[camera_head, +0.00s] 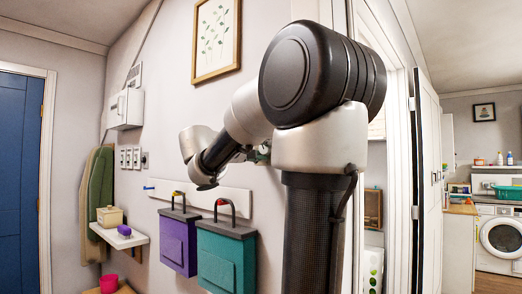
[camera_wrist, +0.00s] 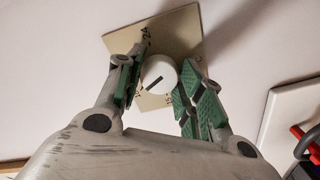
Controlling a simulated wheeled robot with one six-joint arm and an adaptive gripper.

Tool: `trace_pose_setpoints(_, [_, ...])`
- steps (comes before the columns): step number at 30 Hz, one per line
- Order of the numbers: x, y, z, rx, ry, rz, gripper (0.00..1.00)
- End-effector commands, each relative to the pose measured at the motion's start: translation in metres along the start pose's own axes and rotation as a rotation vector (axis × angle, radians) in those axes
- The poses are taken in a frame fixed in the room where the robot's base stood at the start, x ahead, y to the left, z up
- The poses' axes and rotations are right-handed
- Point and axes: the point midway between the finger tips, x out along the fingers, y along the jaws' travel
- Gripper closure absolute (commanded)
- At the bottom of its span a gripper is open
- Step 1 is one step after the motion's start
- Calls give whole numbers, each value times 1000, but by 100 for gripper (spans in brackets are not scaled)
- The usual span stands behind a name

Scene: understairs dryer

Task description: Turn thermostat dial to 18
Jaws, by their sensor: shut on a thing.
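The thermostat dial (camera_wrist: 158,74) is a white round knob with a black pointer line, on a square beige plate (camera_wrist: 185,35) on the wall. In the wrist view its pointer line slants from upper right to lower left. Printed marks show around the dial, but most are partly covered or too small to read surely. My gripper (camera_wrist: 160,85) has its green-padded fingers on either side of the dial and is shut on it. In the head view my arm hides the dial and most of the gripper.
A purple bag (camera_head: 178,243) and a teal bag (camera_head: 226,262) hang on a white rail (camera_head: 236,201) below my arm. A framed plant picture (camera_head: 216,40) hangs above. A small shelf (camera_head: 118,238) and an ironing board (camera_head: 101,190) are at left. A white door (camera_head: 428,180) stands open at right.

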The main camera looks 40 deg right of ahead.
Motion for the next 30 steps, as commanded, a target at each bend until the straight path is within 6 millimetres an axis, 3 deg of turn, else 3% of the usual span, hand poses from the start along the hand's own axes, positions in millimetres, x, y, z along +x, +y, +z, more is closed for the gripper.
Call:
trace_pose_setpoints(21, [0,1,-2,-69,4,1,86])
trace_pose_setpoints(22, [0,1,-2,-69,4,1,57])
trace_pose_setpoints(24, [0,1,-1,-69,3,1,44])
trace_pose_setpoints(25, [0,1,-1,-69,3,1,41])
trace_pose_setpoints(30, [0,1,-1,-70,2,1,41])
